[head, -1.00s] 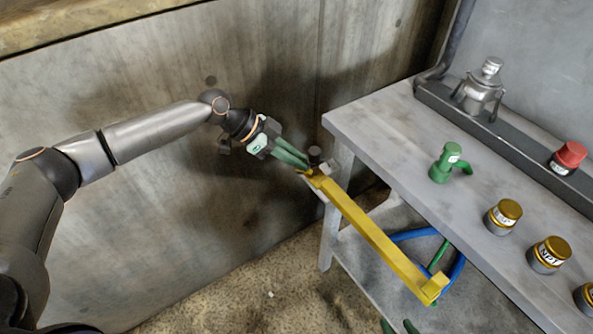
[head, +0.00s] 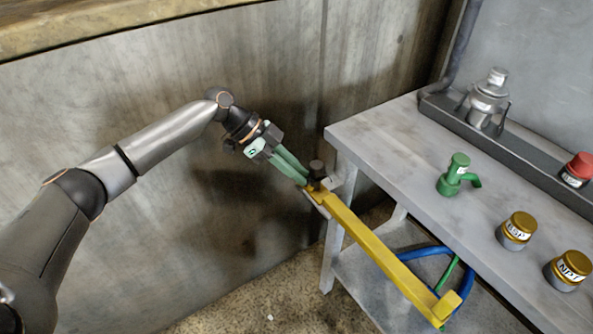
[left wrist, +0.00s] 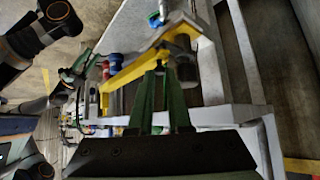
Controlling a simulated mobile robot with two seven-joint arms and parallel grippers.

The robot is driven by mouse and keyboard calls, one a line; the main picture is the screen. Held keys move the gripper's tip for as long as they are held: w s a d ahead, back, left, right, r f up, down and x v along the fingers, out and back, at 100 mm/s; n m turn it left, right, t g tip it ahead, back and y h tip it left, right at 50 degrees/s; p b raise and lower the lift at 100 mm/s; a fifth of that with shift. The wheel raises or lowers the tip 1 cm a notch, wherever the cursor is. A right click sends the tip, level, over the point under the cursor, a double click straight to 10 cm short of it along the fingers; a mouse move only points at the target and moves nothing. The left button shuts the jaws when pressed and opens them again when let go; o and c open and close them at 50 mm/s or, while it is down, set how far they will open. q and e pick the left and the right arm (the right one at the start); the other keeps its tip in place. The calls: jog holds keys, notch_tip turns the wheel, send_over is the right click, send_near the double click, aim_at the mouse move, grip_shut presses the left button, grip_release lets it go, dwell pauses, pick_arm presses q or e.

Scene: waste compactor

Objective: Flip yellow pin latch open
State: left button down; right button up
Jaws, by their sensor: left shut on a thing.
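The yellow pin latch (head: 378,247) is a long yellow bar beside the left front side of the grey table. Its far end has a dark round pin (head: 317,169) near the table corner, and its near end has a small raised block. My left gripper (head: 304,183) has green fingers and is shut on the latch at the far end, by the pin. In the left wrist view the yellow latch (left wrist: 138,67) runs to the lower left from the fingertips (left wrist: 160,68). The fingers hide the exact contact.
A blue hose (head: 430,252) hangs beneath. A concrete wall (head: 180,170) is behind my arm.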

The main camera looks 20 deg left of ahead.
pick_arm(q)
jog(key=c, duration=0.8)
grip_release()
jog(key=shift+d+f, duration=0.1)
jog(key=shift+f, duration=0.05)
jog(key=shift+c, duration=0.2)
